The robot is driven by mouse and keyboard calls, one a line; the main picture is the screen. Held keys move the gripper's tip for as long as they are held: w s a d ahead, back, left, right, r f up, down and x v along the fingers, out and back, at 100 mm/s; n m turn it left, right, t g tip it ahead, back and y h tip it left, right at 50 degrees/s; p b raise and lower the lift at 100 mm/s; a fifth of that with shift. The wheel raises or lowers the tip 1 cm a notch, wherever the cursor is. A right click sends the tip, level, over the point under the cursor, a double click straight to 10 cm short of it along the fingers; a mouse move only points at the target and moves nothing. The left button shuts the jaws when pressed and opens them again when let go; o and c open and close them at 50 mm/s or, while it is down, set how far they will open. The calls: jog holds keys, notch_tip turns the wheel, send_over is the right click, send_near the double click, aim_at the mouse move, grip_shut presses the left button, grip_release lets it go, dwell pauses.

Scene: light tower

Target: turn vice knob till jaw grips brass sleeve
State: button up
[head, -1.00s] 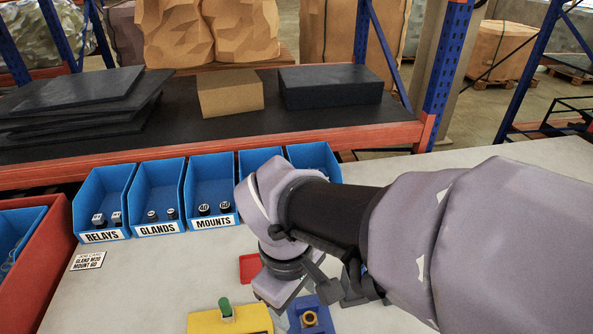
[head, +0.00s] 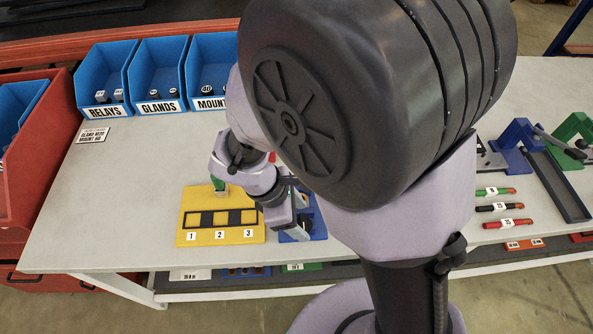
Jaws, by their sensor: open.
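The blue vice (head: 316,227) sits on the grey bench, just right of the yellow block, mostly covered by my arm. My gripper (head: 298,205) is over the vice, pointing down, and is open. Its fingertips are partly hidden, and I cannot tell whether they touch the vice knob. The knob, the jaw and the brass sleeve are hidden behind my gripper and arm.
The yellow block (head: 222,236) with slots marked 1, 2, 3 and a green piece at its back stands left of the vice. Blue bins (head: 160,75) line the back. Coloured tools (head: 497,206) and a blue fixture (head: 515,145) lie right. The bench's left front is clear.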

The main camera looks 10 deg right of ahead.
jog(key=shift+d+f, duration=0.15)
jog(key=shift+f, duration=0.15)
jog(key=shift+c, duration=0.2)
grip_shut()
jog(key=shift+r, duration=0.1)
